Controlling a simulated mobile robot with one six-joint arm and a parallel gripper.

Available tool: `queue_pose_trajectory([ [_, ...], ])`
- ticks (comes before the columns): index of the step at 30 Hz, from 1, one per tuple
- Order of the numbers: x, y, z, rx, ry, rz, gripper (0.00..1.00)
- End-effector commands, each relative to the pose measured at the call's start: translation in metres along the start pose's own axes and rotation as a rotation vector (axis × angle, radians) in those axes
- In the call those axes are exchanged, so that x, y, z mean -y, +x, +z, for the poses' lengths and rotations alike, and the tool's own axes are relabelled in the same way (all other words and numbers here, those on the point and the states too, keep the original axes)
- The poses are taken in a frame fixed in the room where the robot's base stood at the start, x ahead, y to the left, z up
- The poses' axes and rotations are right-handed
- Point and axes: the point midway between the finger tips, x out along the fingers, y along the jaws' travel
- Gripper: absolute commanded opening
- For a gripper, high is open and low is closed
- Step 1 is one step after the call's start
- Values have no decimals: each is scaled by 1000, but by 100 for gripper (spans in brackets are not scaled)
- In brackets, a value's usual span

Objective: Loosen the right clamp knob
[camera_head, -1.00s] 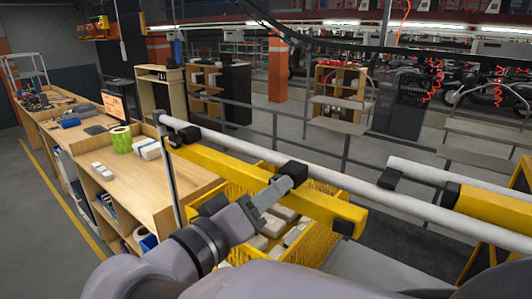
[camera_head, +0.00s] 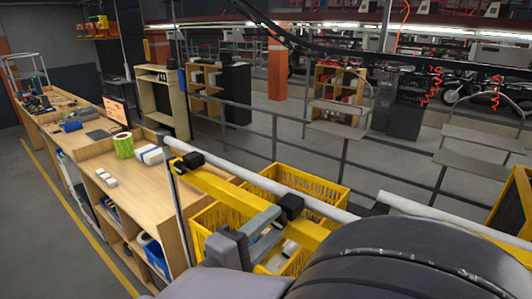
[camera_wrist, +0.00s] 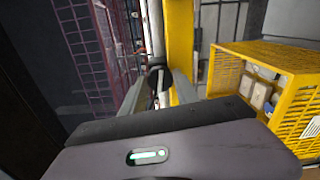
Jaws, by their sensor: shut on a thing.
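A yellow bar (camera_head: 225,190) hangs on a white rail (camera_head: 240,174) by two black clamps. The left clamp (camera_head: 193,160) is at the bar's far end. The right clamp (camera_head: 290,206) is nearer to me. My gripper (camera_head: 272,217) is at the right clamp, coming from the lower left. In the wrist view, my gripper (camera_wrist: 158,92) has its two grey fingers closed on a dark round knob (camera_wrist: 157,76) beside the yellow bar (camera_wrist: 180,45). The fingers hide part of the knob, and its turn angle cannot be told.
Yellow crates (camera_head: 303,184) with pale items stand below and behind the bar; one crate (camera_wrist: 265,80) is right of my gripper in the wrist view. A wooden workbench (camera_head: 150,180) runs along the left. Grey railings (camera_head: 280,135) stand behind.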

Motion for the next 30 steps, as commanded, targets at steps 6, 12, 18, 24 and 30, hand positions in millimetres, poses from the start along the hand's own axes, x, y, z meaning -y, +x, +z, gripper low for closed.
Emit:
queue_pose_trajectory([
  [6, -4, 0, 0, 0, -112, 2, 0],
  [12, -3, 0, 0, 0, -171, 2, 0],
  [18, -2, 0, 0, 0, -196, 2, 0],
  [24, -1, 0, 0, 0, -199, 2, 0],
  [30, -1, 0, 0, 0, -199, 1, 40],
])
